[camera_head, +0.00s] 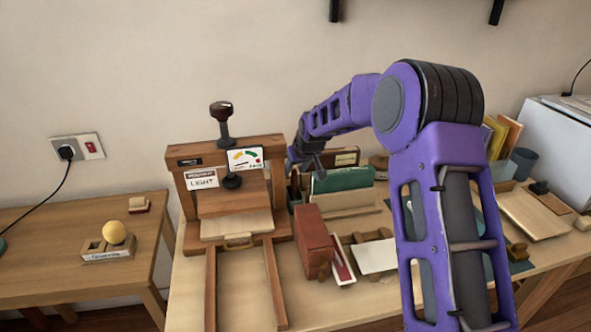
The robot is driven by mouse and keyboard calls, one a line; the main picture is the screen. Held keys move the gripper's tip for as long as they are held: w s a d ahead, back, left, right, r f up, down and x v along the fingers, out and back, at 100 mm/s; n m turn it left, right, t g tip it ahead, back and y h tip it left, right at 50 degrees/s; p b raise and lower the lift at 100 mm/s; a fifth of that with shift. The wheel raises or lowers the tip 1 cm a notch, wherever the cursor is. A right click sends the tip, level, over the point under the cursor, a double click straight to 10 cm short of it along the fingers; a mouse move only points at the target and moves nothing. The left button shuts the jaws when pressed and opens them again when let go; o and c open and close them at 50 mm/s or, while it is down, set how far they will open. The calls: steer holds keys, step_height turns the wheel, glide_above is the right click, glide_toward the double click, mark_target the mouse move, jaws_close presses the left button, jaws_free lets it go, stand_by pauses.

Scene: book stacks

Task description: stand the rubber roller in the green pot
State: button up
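My gripper (308,162) is at the far end of my purple arm, small and dark, beside the right post of the wooden press. I cannot tell whether its fingers are open or hold anything. I cannot clearly make out the rubber roller; my arm covers part of the table. No pot that is plainly green shows. A dark blue-grey cup (523,163) stands upright at the back right of the table, well to the right of my gripper.
The wooden press (228,160) stands left of my gripper. Green upright boards (342,180) in a wooden rack, a red-brown box (314,243) and a white card (374,257) crowd the middle. A white box (560,145) is far right. A side table (60,225) stands left.

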steer(key=shift+s, duration=0.1)
stand_by(0.3)
steer(key=p+v, duration=0.1)
steer(key=v, duration=1.6)
steer(key=shift+d+r, duration=0.2)
steer(key=shift+w, duration=0.2)
